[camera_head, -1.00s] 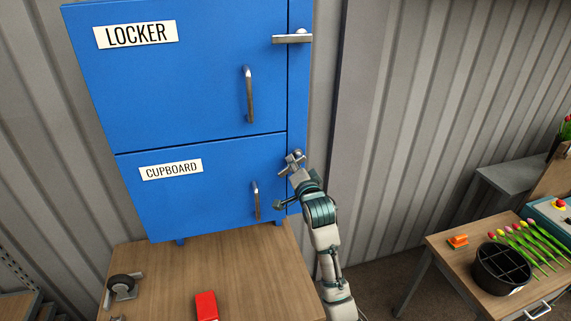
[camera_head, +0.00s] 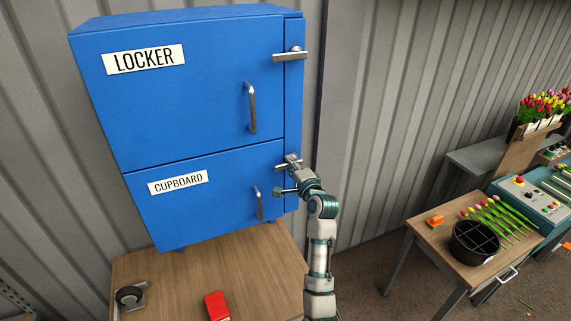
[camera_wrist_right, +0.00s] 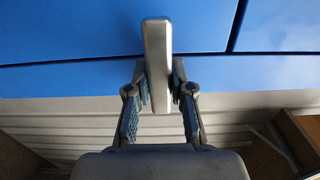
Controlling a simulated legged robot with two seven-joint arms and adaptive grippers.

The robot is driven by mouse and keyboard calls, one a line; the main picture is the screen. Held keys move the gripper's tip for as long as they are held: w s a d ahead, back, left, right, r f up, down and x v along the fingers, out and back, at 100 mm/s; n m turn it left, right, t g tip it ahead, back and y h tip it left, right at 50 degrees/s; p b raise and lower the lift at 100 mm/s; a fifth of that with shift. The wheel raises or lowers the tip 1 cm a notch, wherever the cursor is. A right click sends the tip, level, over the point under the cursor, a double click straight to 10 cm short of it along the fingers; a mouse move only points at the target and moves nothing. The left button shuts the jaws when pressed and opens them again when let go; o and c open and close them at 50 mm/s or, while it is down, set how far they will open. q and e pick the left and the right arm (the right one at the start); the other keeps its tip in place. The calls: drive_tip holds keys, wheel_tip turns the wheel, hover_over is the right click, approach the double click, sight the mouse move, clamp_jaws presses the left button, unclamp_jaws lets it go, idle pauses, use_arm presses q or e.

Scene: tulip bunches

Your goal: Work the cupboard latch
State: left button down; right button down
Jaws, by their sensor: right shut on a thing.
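The blue cupboard (camera_head: 215,208) is the lower compartment, with its door shut and a metal handle (camera_head: 259,204). Its latch (camera_head: 289,163) is a metal bar at the upper right edge of the door, partly hidden by my right gripper. In the right wrist view the latch bar (camera_wrist_right: 157,55) stands between the fingers, and my right gripper (camera_wrist_right: 159,88) is shut on it. In the head view my right gripper (camera_head: 290,172) is at the latch, with the arm coming from below. My left gripper is not in view.
Above is the locker (camera_head: 200,90) with its own latch (camera_head: 289,55) and handle (camera_head: 252,108). The wooden table (camera_head: 185,285) below holds a red object (camera_head: 217,306) and a black wheel-like item (camera_head: 130,297). At right, a table bears a black divided pot (camera_head: 474,243) and tulips (camera_head: 505,215).

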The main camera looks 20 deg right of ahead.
drive_tip(key=shift+f, duration=0.3)
drive_tip(key=c, duration=1.1)
unclamp_jaws()
drive_tip(key=shift+c, duration=0.2)
drive_tip(key=shift+o, duration=0.7)
drive_tip(key=shift+w+d, duration=0.15)
drive_tip(key=shift+r, duration=0.1)
drive_tip(key=s, duration=1.2)
drive_tip(key=shift+d, duration=0.2)
